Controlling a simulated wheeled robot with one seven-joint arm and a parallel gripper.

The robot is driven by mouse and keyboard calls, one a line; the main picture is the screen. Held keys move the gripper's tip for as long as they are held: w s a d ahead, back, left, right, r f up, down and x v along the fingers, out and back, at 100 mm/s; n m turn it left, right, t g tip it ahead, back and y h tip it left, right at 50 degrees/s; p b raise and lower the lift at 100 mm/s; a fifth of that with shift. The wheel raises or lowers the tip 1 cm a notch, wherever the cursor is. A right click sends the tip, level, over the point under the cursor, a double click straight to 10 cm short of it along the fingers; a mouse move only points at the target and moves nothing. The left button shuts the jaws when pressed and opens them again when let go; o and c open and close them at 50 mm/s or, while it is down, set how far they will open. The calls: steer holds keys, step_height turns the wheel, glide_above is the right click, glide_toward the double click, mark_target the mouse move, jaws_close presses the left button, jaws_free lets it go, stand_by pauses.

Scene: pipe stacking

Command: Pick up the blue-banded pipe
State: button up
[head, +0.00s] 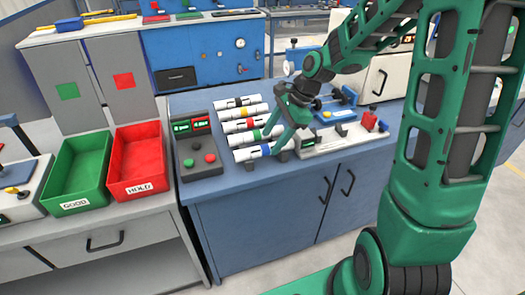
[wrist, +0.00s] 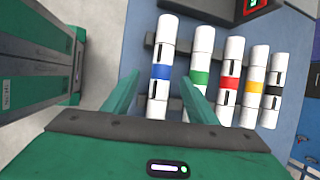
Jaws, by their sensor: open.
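The blue-banded pipe (head: 247,154) is white and lies nearest the bench's front edge, at the end of a row of pipes. In the wrist view the blue-banded pipe (wrist: 160,50) runs up and down the picture and appears between the two green fingers of my gripper (wrist: 164,82). The fingers are apart, one on each side of it. In the head view my gripper (head: 281,142) is over the right end of that pipe and partly hides it. I cannot tell how far the fingertips are above the rack.
Green-banded (wrist: 202,55), red-banded (wrist: 230,75), yellow-banded (wrist: 251,80) and black-banded (wrist: 273,88) pipes lie alongside. The right finger is close to the green-banded one. A button box (head: 198,150) stands left of the pipes. Green (head: 60,165) and red (head: 118,150) bins sit further left.

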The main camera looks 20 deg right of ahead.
mark_target(265, 146)
steer(key=x, duration=0.5)
steer(key=shift+w, duration=0.15)
steer(key=shift+r, duration=0.1)
steer(key=shift+c, duration=0.4)
steer(key=c, duration=1.1)
steer(key=shift+r, duration=0.5)
steer(key=r, duration=0.3)
steer(key=shift+s+a+r, duration=0.2)
steer(key=shift+a+r, duration=0.15)
steer(key=shift+a, duration=0.05)
steer(key=s+a+r, duration=0.6)
steer(key=a, duration=0.3)
steer(key=shift+r, duration=0.15)
